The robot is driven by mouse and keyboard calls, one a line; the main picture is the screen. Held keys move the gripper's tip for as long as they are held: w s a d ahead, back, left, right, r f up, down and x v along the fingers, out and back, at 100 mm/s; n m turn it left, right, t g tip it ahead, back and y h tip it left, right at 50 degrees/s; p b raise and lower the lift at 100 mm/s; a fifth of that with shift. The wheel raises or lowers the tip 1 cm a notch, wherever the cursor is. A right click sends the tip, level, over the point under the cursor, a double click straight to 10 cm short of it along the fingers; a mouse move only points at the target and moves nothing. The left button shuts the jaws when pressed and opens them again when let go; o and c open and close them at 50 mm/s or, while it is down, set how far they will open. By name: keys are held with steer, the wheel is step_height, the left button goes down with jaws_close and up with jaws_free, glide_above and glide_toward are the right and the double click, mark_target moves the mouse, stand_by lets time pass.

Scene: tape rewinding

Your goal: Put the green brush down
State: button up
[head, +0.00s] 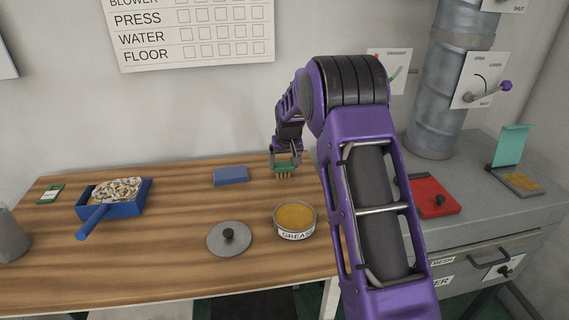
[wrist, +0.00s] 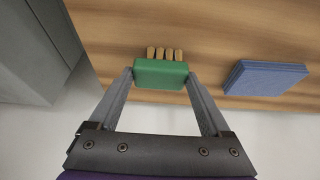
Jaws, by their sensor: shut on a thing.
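The green brush (head: 285,167) has a green block back and several tan bristle tufts. My gripper (head: 285,160) is shut on it, with one finger at each end of the block. In the wrist view the green brush (wrist: 160,74) sits between the fingertips of my gripper (wrist: 160,76), with its tufts pointing away from my wrist. In the head view the tufts point down over the back right part of the wooden table (head: 180,270). I cannot tell whether they touch the wood.
A blue block (head: 231,176) lies left of the brush; it also shows in the wrist view (wrist: 265,78). The grease tin (head: 295,220) and a grey lid (head: 229,239) are nearer the front. A blue dustpan (head: 130,208) holds scraps at left. A grey cabinet (head: 465,226) stands at right.

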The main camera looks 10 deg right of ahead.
steer(key=shift+f, duration=0.15)
steer(key=o, duration=1)
steer(key=shift+s+r, duration=0.1)
steer(key=shift+r, duration=0.55)
steer(key=v, duration=1.1)
